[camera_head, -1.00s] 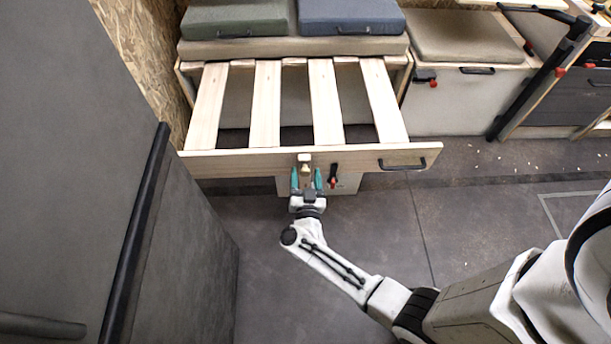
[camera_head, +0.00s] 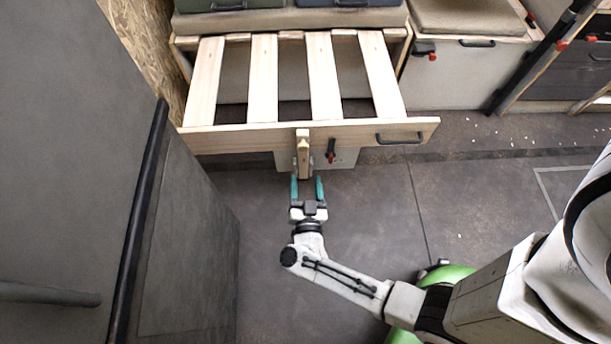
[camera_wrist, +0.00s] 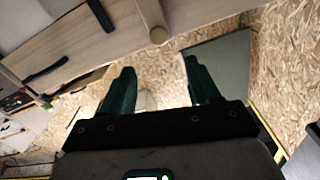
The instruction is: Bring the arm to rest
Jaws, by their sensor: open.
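My gripper (camera_head: 308,190) is open and empty, with its two teal fingers apart. It points at the pulled-out slatted bench frame (camera_head: 232,138) and is just below its front board in the head view. A wooden leg (camera_head: 303,158) hangs from the middle of that board, just beyond the fingertips; I see no finger closed on it. In the wrist view my gripper (camera_wrist: 158,90) shows both fingers spread, with the round end of a wooden piece (camera_wrist: 158,36) above the gap.
A tall grey cabinet (camera_head: 190,240) with a long black handle (camera_head: 140,220) stands close on the left. A black bar handle (camera_head: 400,138) and a red-and-black latch (camera_head: 331,152) are on the bench front. Bare floor (camera_head: 370,215) lies right of the arm.

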